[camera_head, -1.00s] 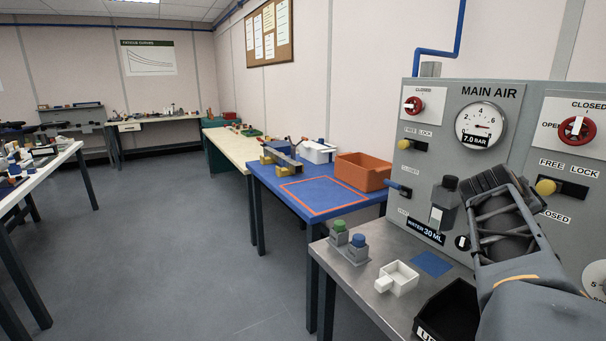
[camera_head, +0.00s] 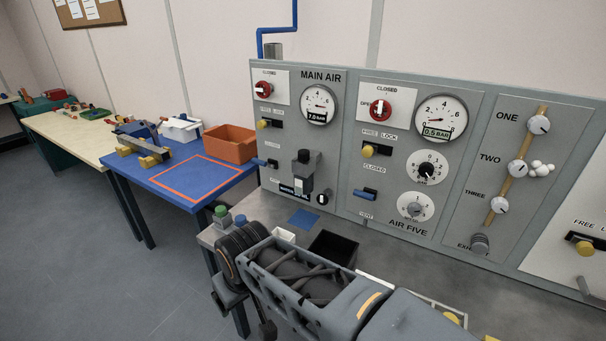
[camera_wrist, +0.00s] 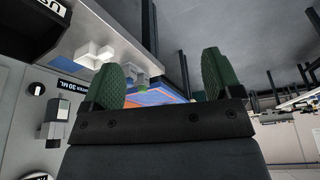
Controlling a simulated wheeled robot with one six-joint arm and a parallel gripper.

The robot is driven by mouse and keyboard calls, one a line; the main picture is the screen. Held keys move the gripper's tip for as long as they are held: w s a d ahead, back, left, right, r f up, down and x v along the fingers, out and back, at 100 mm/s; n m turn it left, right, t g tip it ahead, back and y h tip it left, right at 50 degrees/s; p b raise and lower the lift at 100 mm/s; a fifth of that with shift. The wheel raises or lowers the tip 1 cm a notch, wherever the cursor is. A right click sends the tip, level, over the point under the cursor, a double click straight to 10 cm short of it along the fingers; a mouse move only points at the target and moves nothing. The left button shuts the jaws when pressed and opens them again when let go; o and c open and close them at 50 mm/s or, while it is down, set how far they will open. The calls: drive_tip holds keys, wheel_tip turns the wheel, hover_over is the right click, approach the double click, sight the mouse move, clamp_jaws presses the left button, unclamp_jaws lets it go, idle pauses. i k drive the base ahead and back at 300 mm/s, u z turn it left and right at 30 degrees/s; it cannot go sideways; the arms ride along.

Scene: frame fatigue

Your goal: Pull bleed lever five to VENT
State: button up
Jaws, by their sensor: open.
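The AIR FIVE panel (camera_head: 405,150) stands at middle right in the head view. Its blue bleed lever (camera_head: 364,194) sticks out low on the left side, between a CLOSED label above and a small label below that looks like VENT. Its exact angle is hard to tell. The panel's gauge (camera_head: 440,118) reads 0.5 bar. My arm lies low in front of the panel, apart from the lever. In the wrist view my gripper (camera_wrist: 165,72) has its green fingers wide apart, with nothing between them. The bleed lever does not show in that view.
The MAIN AIR panel (camera_head: 312,115) has a similar blue lever (camera_head: 265,163). A ONE-TWO-THREE panel (camera_head: 500,180) is to the right. A black bin (camera_head: 333,248) and a blue patch (camera_head: 303,218) are on the bench below. An orange tray (camera_head: 230,145) stands on the blue table at left.

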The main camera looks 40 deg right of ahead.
sight(362, 194)
drive_tip(key=z, duration=1.55)
drive_tip(key=i, duration=0.1)
drive_tip(key=u, duration=0.1)
